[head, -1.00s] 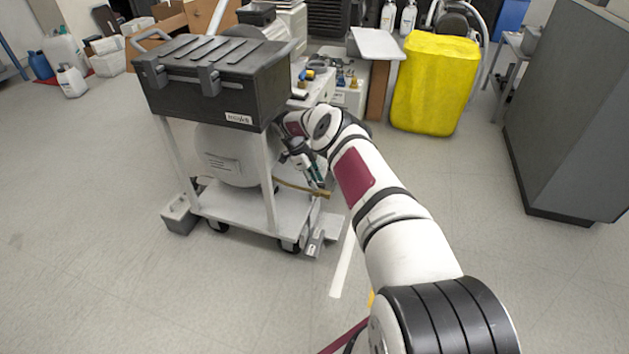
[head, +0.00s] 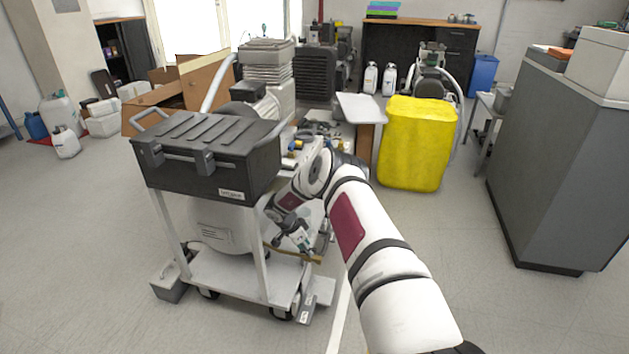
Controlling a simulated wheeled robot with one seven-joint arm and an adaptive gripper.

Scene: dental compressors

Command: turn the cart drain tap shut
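The cart (head: 229,279) stands left of centre, a pale frame on casters with a black lidded toolbox (head: 208,148) on top. A white tank (head: 219,228) sits inside its frame. A brownish pipe or hose (head: 292,255) sticks out to the right, low on the cart. My gripper (head: 301,243) is at the cart's right side, just above that pipe and pointing down to the right. The drain tap cannot be made out; it is too small or hidden by the gripper and arm. Whether the fingers are open or shut is too small to tell.
A yellow covered bin (head: 415,145) stands behind on the right, and a grey cabinet (head: 560,160) at far right. Cardboard boxes (head: 185,90) and compressors (head: 268,75) crowd the back. The floor in front is clear.

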